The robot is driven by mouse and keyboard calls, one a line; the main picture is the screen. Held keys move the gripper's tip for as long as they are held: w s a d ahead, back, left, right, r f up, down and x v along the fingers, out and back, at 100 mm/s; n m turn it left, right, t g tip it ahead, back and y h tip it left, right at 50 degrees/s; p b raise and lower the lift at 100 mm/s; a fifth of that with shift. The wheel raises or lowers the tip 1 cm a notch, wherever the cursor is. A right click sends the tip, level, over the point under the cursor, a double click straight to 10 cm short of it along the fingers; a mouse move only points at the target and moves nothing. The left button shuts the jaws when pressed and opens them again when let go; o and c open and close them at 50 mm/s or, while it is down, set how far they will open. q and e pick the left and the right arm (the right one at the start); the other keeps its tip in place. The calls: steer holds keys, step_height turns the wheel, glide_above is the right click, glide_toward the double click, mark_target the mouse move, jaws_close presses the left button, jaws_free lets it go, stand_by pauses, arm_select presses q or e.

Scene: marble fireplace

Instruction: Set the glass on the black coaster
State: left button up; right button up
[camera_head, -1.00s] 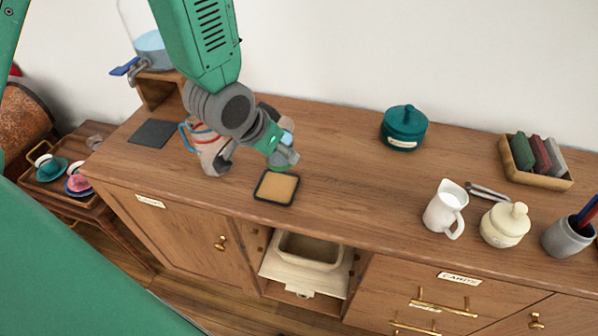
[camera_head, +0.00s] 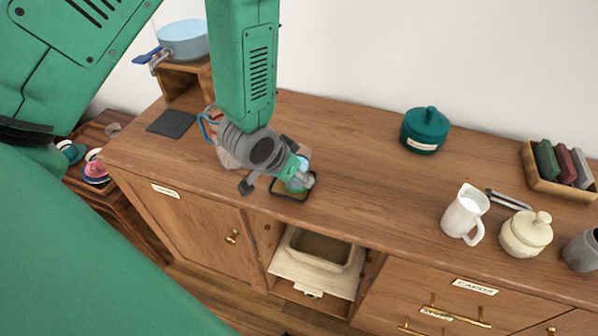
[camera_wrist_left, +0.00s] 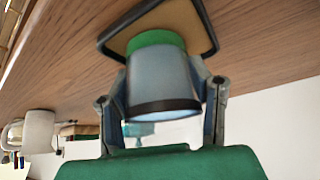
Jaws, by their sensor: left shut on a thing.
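The glass (camera_wrist_left: 160,80), bluish with a dark rim and a green base, is upright between the fingers of my left gripper (camera_wrist_left: 162,95), which is shut on it. In the head view the left gripper (camera_head: 297,178) and glass (camera_head: 303,161) are over a tan square coaster with a black border (camera_head: 291,199). In the wrist view the green base overlaps the coaster's tan face (camera_wrist_left: 190,22); I cannot tell whether they touch. A plain dark square (camera_head: 171,123) lies farther left on the cabinet top. My right gripper is not in view.
A kettle-like pot (camera_head: 226,157) stands just behind my left wrist. A teal lidded pot (camera_head: 424,131), white jug (camera_head: 463,214) and cream jar (camera_head: 526,233) stand to the right. The wooden top (camera_head: 360,180) is clear between them and the coaster.

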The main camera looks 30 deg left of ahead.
arm_select(q)
steer(key=o, duration=1.4)
steer(key=shift+a+f, duration=0.15)
steer(key=shift+a, duration=0.2)
steer(key=shift+o, duration=0.2)
steer(key=shift+s+a, duration=0.15)
steer(key=shift+a, duration=0.25)
steer(key=shift+d+r, duration=0.25)
steer(key=d+p+v, duration=0.1)
steer(key=p+v, duration=0.7)
steer(key=v, duration=0.4)
steer(key=s+a+f+n+g+y, duration=0.1)
steer(key=s+f+g, duration=0.4)
steer(key=s+f, duration=1)
steer(key=shift+s+g, duration=0.3)
steer(key=shift+s, duration=0.3)
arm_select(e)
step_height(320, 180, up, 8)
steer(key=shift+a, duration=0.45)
arm_select(q)
steer(key=shift+b, duration=0.3)
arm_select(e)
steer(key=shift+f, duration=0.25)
